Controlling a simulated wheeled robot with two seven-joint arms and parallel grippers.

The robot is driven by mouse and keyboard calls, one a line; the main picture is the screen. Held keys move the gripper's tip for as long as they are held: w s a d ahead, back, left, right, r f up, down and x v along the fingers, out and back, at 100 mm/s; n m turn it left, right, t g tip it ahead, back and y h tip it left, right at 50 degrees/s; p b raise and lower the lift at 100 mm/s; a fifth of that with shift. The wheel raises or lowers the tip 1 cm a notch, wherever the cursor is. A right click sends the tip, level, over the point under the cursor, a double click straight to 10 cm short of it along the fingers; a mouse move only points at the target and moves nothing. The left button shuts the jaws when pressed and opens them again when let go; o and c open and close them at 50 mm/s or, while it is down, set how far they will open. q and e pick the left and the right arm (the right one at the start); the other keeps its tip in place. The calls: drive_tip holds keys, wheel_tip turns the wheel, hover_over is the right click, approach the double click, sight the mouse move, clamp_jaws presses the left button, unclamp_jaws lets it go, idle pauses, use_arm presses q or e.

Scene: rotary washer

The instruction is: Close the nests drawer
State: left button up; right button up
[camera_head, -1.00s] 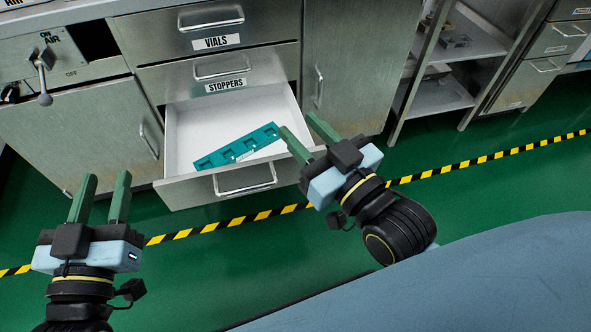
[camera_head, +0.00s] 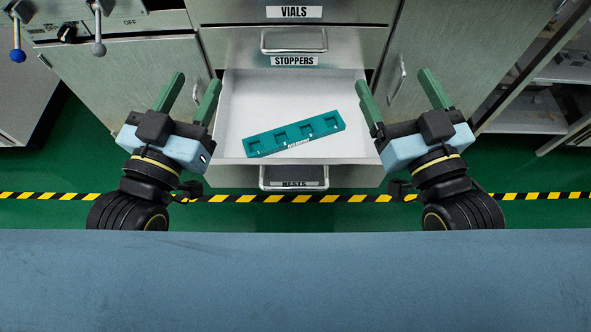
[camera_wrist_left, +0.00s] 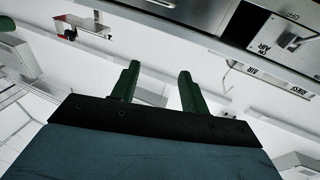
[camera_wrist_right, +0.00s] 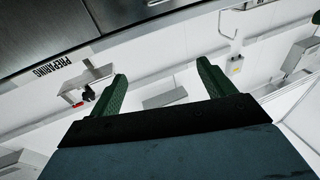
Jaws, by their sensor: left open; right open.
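The nests drawer (camera_head: 240,112) is pulled open below the stoppers drawer, with its white inside showing in the head view. A teal tray with square pockets (camera_head: 294,134) lies tilted inside it. The drawer's front handle (camera_head: 293,177) carries the NESTS label and faces me. My left gripper (camera_head: 193,88) is open and empty at the drawer's left side. My right gripper (camera_head: 398,92) is open and empty at its right side. Neither is on the handle. The wrist views show the open fingers of the left gripper (camera_wrist_left: 157,88) and right gripper (camera_wrist_right: 160,85) with nothing between them.
The stoppers drawer (camera_head: 345,48) and vials drawer (camera_head: 350,12) above are shut. Cabinet doors (camera_head: 125,85) (camera_head: 455,50) flank the drawer. Yellow-black tape (camera_head: 343,199) crosses the green floor in front. Open shelves (camera_head: 525,112) stand at the right.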

drive_tip(key=shift+s+f, duration=0.35)
